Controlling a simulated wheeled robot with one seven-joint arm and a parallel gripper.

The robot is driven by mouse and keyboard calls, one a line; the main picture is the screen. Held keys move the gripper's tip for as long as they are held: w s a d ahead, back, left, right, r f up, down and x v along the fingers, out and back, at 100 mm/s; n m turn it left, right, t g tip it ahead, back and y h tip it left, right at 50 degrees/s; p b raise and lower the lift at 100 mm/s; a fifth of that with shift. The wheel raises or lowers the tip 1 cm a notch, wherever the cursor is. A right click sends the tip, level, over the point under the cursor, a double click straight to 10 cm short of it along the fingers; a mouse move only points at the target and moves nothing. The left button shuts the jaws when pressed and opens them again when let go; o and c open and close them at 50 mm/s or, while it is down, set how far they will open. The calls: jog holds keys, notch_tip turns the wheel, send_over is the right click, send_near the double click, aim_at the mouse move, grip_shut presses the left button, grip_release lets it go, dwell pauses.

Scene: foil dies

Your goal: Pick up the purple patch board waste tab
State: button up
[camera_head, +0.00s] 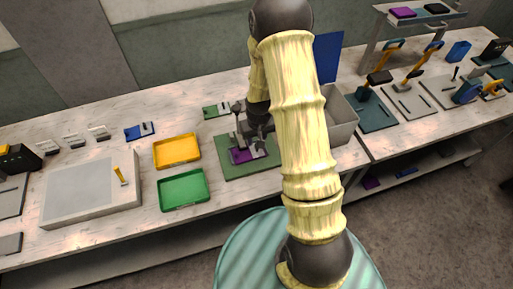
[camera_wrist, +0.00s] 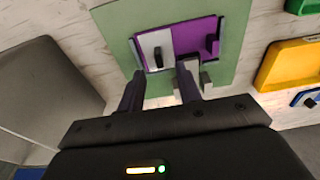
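A purple piece (camera_wrist: 190,38) with a raised dark purple lug (camera_wrist: 212,44) lies beside a pale grey plate (camera_wrist: 155,45) with a dark lug, in a purple-edged board. The board rests on a green mat (camera_wrist: 120,25); the purple piece also shows in the head view (camera_head: 240,156). Which part is the waste tab is not clear. My gripper (camera_wrist: 160,73) is open, its fingers apart and nothing seen between them. Its tips are near the board's edge, with the purple piece beyond and to the right. In the head view my arm partly hides the board.
A small grey block (camera_wrist: 205,78) stands by the right finger. Yellow (camera_head: 177,151) and green (camera_head: 184,189) trays lie left of the mat in the head view. A grey open bin (camera_head: 341,118) stands to its right, partly behind my arm.

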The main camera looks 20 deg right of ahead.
aim_at(256, 152)
jog(key=shift+w+f+p, duration=0.2)
jog(key=shift+f+p, duration=0.7)
jog(key=shift+f, duration=1.3)
grip_shut()
